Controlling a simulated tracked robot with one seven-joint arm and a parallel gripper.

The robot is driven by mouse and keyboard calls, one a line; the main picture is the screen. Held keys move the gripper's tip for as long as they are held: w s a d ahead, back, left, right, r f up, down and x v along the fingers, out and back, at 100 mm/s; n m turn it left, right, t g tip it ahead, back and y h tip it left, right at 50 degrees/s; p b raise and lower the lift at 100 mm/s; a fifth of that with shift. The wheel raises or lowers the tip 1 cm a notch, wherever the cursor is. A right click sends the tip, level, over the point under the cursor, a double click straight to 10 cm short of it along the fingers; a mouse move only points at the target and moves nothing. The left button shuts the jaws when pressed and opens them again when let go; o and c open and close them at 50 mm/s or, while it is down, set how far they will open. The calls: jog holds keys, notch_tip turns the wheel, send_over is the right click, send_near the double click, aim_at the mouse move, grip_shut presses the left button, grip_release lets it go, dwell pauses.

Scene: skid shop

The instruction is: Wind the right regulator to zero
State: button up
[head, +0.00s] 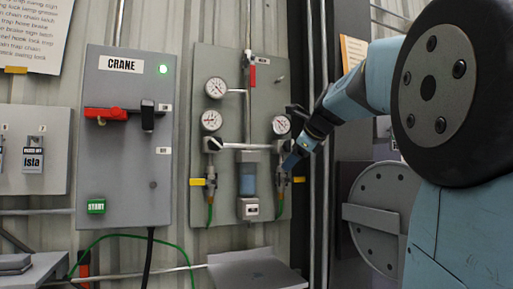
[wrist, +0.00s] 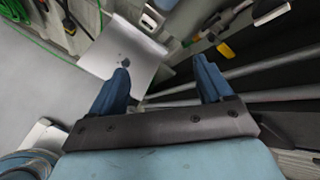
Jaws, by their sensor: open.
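The right regulator is on the grey panel (head: 265,92) in the head view, below the right gauge (head: 281,125); my gripper largely hides it. The gauge's needle is too small to read. A yellow tag (head: 298,180) and a green hose (head: 280,207) show beneath. My gripper (head: 292,160) is at the regulator's height, in front of or beside it; I cannot tell if it touches. In the wrist view my gripper's two blue fingers (wrist: 163,78) stand apart with nothing visible between them. A yellow tag (wrist: 226,50) shows beyond the right finger.
The left regulator (head: 212,145) sits under two gauges (head: 216,88). A blue-bowled filter (head: 248,180) stands between the regulators. A crane switch box (head: 125,175) is to the left. A grey shelf (head: 255,272) juts out below, also in the wrist view (wrist: 118,48). Vertical pipes (head: 322,215) run close right.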

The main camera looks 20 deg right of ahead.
jog(key=w+d+r+m+t+h, duration=0.1)
jog(key=w+d+r+m+t, duration=0.1)
jog(key=w+d+r+m, duration=0.65)
jog(key=shift+m, duration=0.65)
jog(key=x, duration=0.4)
jog(key=d+x, duration=0.1)
jog(key=x, duration=0.2)
jog(key=r+x, duration=0.1)
jog(key=x, duration=0.3)
jog(key=shift+w+d+f, duration=0.2)
jog(key=shift+w+d, duration=0.1)
jog(key=shift+w, duration=0.25)
jog(key=shift+t, duration=0.3)
jog(key=shift+c, duration=0.2)
jog(key=c, duration=1)
